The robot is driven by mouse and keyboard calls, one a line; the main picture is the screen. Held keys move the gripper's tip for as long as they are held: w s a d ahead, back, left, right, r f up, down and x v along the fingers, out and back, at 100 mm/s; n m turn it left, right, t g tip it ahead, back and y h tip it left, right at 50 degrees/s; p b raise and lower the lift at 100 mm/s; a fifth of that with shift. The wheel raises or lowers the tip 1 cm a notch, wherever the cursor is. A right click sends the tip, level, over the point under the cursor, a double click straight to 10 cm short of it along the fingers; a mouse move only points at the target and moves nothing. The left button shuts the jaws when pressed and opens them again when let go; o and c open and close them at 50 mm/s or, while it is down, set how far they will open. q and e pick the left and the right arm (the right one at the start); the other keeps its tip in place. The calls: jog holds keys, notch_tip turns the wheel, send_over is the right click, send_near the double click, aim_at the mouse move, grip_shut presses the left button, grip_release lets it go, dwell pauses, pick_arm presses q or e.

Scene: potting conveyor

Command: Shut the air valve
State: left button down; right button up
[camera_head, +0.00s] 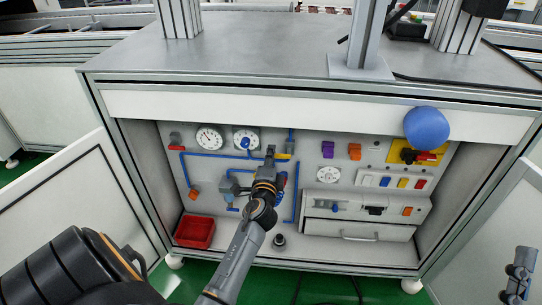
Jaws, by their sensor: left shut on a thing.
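The open cabinet holds a panel with blue air pipes (216,155). A small valve with a yellow lever (284,157) sits on the upright blue pipe, right of the gauges. The lever lies about level, across the pipe. My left gripper (271,153) reaches in from below and is shut on the lever's left end; the fingertips are small and partly hide the valve. Another valve, with a red handle (175,140), is at the panel's upper left. A dark grey part, probably my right gripper (521,271), shows at the right edge; its fingers cannot be made out.
A red bin (194,231) stands on the cabinet floor at left. A drawer unit (366,231) and switches fill the right. White doors (75,200) stand open at both sides.

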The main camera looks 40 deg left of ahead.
pick_arm(q)
jog(key=shift+f, duration=0.1)
jog(key=c, duration=1.3)
grip_release()
jog(key=shift+c, duration=0.2)
jog(key=shift+s, duration=0.1)
jog(key=v, duration=0.7)
jog(key=shift+s+d, duration=0.15)
jog(key=shift+d, duration=0.05)
